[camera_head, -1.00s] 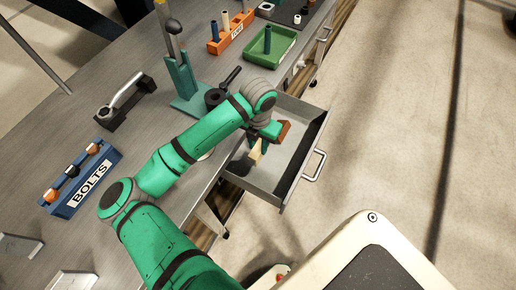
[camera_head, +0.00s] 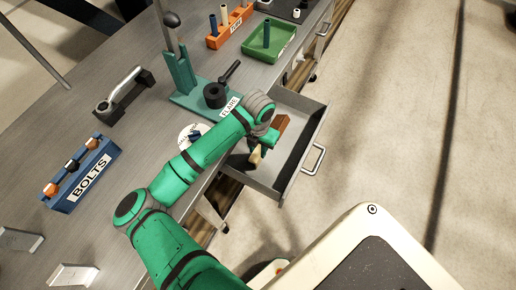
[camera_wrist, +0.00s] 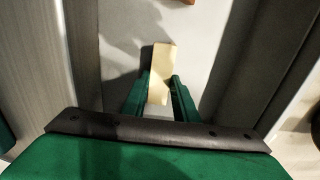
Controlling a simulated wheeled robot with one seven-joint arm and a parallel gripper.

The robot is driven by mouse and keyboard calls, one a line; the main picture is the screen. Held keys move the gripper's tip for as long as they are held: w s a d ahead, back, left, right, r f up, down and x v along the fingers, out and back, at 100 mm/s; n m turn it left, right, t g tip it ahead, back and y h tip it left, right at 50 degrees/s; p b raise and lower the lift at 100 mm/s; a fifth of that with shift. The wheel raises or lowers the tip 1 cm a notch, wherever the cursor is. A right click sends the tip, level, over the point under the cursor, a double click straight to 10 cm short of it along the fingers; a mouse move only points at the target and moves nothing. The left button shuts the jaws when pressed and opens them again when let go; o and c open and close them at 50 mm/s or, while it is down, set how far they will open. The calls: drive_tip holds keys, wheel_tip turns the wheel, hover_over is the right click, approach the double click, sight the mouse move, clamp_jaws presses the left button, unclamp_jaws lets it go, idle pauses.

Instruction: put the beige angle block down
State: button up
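The beige angle block (camera_head: 255,156) is at my gripper, over the open grey drawer (camera_head: 296,178). In the wrist view the block (camera_wrist: 161,68) stands out between the two green fingers of my gripper (camera_wrist: 160,92). The fingers close in on both its sides, and its near end is hidden between them. In the head view my gripper (camera_head: 259,146) points down into the drawer, and my arm hides part of it. The gap between the block and the drawer floor cannot be judged clearly.
A brown block (camera_head: 281,123) is at the drawer's far side. The drawer's right part is bare. On the bench stand a teal stand (camera_head: 190,95), a green tray (camera_head: 270,41), a blue BOLTS rack (camera_head: 82,177) and a black block with a metal handle (camera_head: 126,95).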

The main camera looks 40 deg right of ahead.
sight(258, 151)
drive_tip(key=o, duration=0.4)
drive_tip(key=shift+c, duration=0.2)
drive_tip(key=shift+r, duration=0.1)
wheel_tip(258, 151, up, 12)
idle(0.6)
drive_tip(key=shift+w, duration=0.1)
